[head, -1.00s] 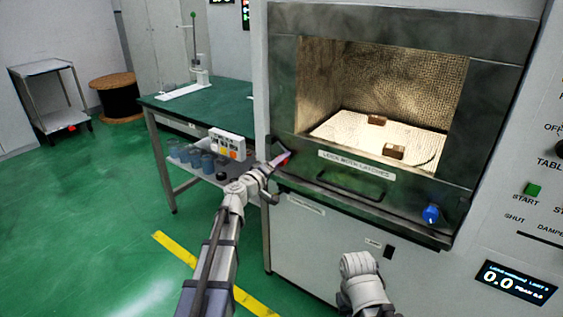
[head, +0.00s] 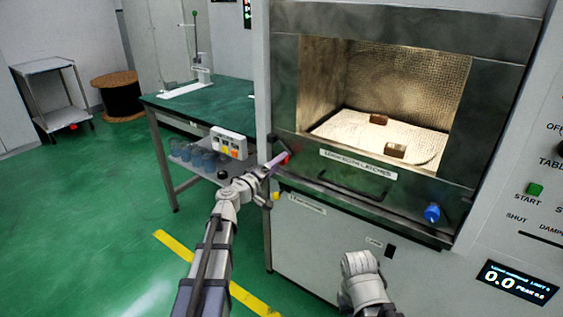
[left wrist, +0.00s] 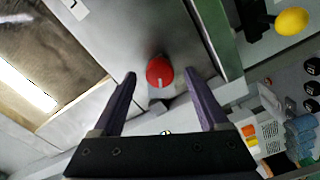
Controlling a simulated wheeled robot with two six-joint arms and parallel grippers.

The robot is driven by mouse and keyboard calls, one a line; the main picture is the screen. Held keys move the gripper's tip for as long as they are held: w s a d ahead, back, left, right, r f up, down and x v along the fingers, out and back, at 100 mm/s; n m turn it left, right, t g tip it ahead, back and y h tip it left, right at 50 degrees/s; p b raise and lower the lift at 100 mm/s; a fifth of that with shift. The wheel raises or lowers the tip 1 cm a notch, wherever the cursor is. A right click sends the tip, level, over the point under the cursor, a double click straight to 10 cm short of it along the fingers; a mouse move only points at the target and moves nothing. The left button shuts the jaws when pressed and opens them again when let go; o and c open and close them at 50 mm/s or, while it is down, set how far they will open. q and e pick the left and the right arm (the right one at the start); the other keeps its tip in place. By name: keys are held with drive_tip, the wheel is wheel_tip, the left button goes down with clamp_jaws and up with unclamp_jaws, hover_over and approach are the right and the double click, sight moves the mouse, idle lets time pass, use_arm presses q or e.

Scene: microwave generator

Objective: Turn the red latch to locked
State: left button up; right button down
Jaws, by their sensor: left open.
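The red latch (head: 287,158) is a small red knob at the lower left corner of the chamber door front (head: 340,178). In the left wrist view the red latch (left wrist: 160,71) is a round knob with a pale mark on its lower edge. My left gripper (head: 277,162) is open at the latch. In the left wrist view its two dark fingers (left wrist: 160,76) lie on either side of the knob, with a visible gap at each side. Whether the knob is deep between the fingers cannot be told. A blue latch (head: 432,213) sits at the door's lower right.
A yellow knob (head: 276,196) sits just below my left gripper and also shows in the left wrist view (left wrist: 291,21). A dark door handle (head: 350,188) lies right of the red latch. A green-topped table (head: 222,112) with blue cups on its lower shelf stands left.

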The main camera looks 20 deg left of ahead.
use_arm(q)
drive_tip(key=v, duration=0.4)
drive_tip(key=shift+s, duration=0.15)
